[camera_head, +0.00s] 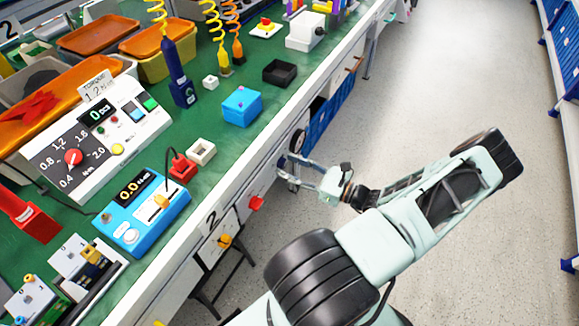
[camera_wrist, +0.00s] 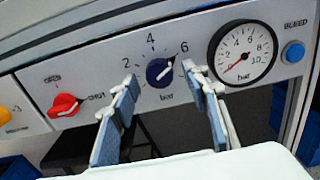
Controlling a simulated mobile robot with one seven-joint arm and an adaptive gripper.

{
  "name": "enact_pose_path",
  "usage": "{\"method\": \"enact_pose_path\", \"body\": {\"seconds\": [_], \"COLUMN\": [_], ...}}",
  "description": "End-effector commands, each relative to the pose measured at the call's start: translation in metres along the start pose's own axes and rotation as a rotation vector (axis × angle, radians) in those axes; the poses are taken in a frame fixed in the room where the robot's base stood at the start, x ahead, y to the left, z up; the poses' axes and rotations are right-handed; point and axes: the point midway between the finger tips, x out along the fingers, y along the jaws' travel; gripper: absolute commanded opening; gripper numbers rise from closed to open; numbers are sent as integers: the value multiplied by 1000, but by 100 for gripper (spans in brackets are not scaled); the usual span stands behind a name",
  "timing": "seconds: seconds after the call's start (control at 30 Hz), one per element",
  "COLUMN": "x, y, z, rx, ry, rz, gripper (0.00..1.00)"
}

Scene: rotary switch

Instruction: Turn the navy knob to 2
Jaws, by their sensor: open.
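The navy knob (camera_wrist: 160,72) is on a light panel in the wrist view, with 2 at its left, 4 above and 6 at its upper right. Its white pointer slants up and right, towards 6. My gripper (camera_wrist: 159,75) is open. Its two blue-padded fingers stand to the left and right of the knob in the picture, with a gap on each side. I cannot tell whether the fingertips reach the knob's depth. In the head view my gripper (camera_head: 291,176) is at the bench's front panel.
A red knob (camera_wrist: 63,105) and yellow knob (camera_wrist: 8,117) are left of the navy one. A round bar gauge (camera_wrist: 242,53) and a blue button (camera_wrist: 293,52) are at its right. Blue bins (camera_head: 322,115) are under the bench (camera_head: 235,160). The floor (camera_head: 450,90) at right is clear.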

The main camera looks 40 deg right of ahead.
Motion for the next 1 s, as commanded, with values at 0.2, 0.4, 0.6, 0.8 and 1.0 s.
{"method": "enact_pose_path", "body": {"seconds": [0.2, 0.4, 0.6, 0.8, 1.0], "x": [5, 4, 4, 4, 4], "y": [0, 0, 0, 0, 0], "z": [0, 0, 0, 0, 0], "rx": [1, 0, 0, -2, -36], "ry": [1, 1, 1, 1, 1], "rz": [0, 0, 1, 1, 1], "gripper": [42, 35, 13, 1, 1]}}
